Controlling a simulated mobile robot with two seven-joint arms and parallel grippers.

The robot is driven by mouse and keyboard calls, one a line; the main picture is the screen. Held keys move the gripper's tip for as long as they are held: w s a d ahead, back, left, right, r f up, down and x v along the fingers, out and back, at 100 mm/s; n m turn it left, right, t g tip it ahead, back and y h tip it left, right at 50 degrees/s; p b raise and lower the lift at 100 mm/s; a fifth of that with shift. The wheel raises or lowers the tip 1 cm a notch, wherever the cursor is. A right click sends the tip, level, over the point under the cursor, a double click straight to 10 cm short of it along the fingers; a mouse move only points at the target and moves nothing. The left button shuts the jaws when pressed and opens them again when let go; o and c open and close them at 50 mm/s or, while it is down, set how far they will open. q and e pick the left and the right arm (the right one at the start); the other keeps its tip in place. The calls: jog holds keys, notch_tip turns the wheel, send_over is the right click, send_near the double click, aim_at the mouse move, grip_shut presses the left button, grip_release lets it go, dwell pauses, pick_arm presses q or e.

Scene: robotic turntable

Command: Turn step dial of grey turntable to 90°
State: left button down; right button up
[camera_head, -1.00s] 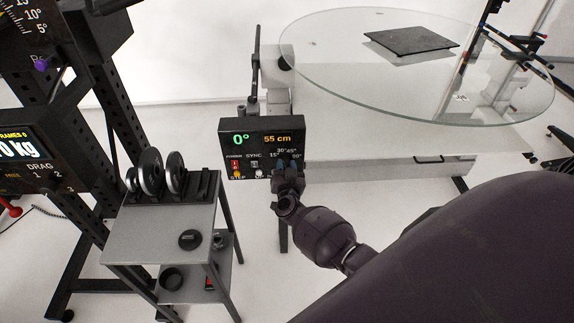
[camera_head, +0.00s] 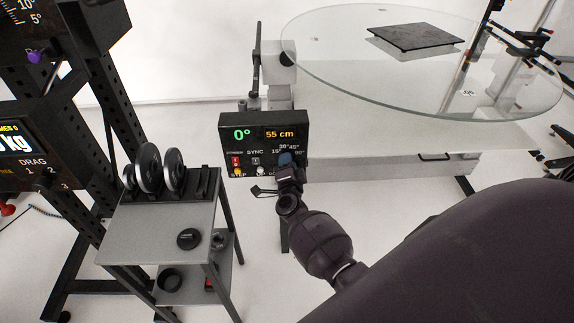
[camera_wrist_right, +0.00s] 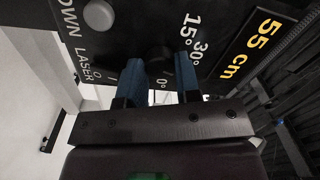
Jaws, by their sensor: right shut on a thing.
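The control box (camera_head: 229,128) hangs beside the glass turntable (camera_head: 345,84). Its display reads 0° in green and 55 cm in orange. The step dial's angle marks, including 15° and 30°, are at the box's lower right. My right gripper (camera_head: 286,160) is at these marks, and its blue fingertips hide the dial in the head view. In the right wrist view my gripper (camera_wrist_right: 160,78) has a blue finger on each side of the dark dial knob (camera_wrist_right: 157,53), shut on it. The knob's pointer direction cannot be read. My left gripper is not in view.
A small grey table (camera_head: 150,230) with black discs (camera_head: 148,167) stands left of the box. A black frame with another display (camera_head: 15,142) is at far left. A dark square plate (camera_head: 415,37) lies on the glass.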

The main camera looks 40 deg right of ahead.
pick_arm(q)
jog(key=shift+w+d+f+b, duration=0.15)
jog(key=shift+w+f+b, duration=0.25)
jog(key=shift+b, duration=0.5)
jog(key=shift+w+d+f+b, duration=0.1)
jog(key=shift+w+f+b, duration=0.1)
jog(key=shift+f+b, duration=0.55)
pick_arm(e)
jog(key=shift+m+g+h, duration=0.3)
jog(key=shift+m, duration=5.7)
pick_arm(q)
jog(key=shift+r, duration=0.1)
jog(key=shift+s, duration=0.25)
pick_arm(e)
jog(key=o, duration=0.9)
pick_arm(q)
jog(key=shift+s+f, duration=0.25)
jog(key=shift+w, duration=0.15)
